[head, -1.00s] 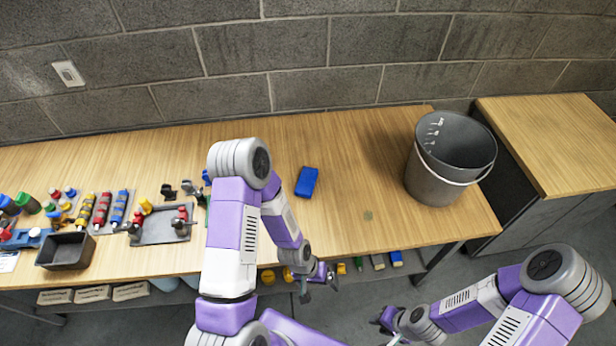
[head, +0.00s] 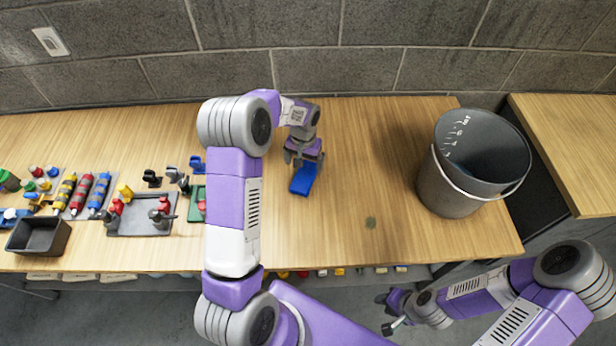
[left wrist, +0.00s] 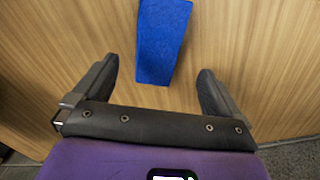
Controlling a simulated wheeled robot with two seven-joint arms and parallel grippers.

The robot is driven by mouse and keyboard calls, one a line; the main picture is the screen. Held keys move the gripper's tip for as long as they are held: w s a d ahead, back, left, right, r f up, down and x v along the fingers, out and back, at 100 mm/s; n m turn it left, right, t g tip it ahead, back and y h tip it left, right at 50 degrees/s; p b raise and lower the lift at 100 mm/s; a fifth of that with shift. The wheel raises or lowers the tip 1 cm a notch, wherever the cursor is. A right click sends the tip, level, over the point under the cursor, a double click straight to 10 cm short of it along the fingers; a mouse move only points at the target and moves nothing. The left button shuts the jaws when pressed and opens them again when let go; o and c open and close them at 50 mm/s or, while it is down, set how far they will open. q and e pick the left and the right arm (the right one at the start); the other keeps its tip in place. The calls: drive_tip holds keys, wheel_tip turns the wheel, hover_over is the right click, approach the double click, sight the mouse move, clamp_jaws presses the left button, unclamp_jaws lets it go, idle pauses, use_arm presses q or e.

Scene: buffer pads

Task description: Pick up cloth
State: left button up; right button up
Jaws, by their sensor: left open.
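A blue cloth (head: 302,181), a folded-looking block shape, lies on the wooden table near its middle. It also shows in the left wrist view (left wrist: 162,42), ahead of and between the fingers. My left gripper (head: 303,160) is open above the cloth's far end, pointing down, and hides part of it in the head view. In the left wrist view the open fingers (left wrist: 160,88) stand on either side with nothing between their tips but table and the cloth's edge. My right gripper (head: 386,312) is low at the right, in front of the table; its jaws are too small to judge.
A grey bucket (head: 452,188) stands on the table at the right. A black tray (head: 40,236), a grey tool tray (head: 140,216) and several coloured tools lie at the left. The table around the cloth is clear. A brick wall (head: 330,70) stands behind.

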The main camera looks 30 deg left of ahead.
sight(305, 176)
use_arm(q)
drive_tip(key=shift+s+f, duration=0.25)
drive_tip(key=shift+f, duration=0.25)
drive_tip(key=f, duration=0.3)
drive_tip(key=f+b, duration=0.1)
drive_tip(key=f, duration=0.1)
drive_tip(key=shift+w+d+f, duration=0.1)
drive_tip(key=shift+d+f, duration=0.1)
drive_tip(key=shift+f, duration=0.2)
drive_tip(key=c, duration=1.2)
drive_tip(key=shift+r, duration=0.1)
wheel_tip(305, 176, up, 10)
drive_tip(key=shift+f+p, duration=0.1)
drive_tip(key=shift+p, duration=0.7)
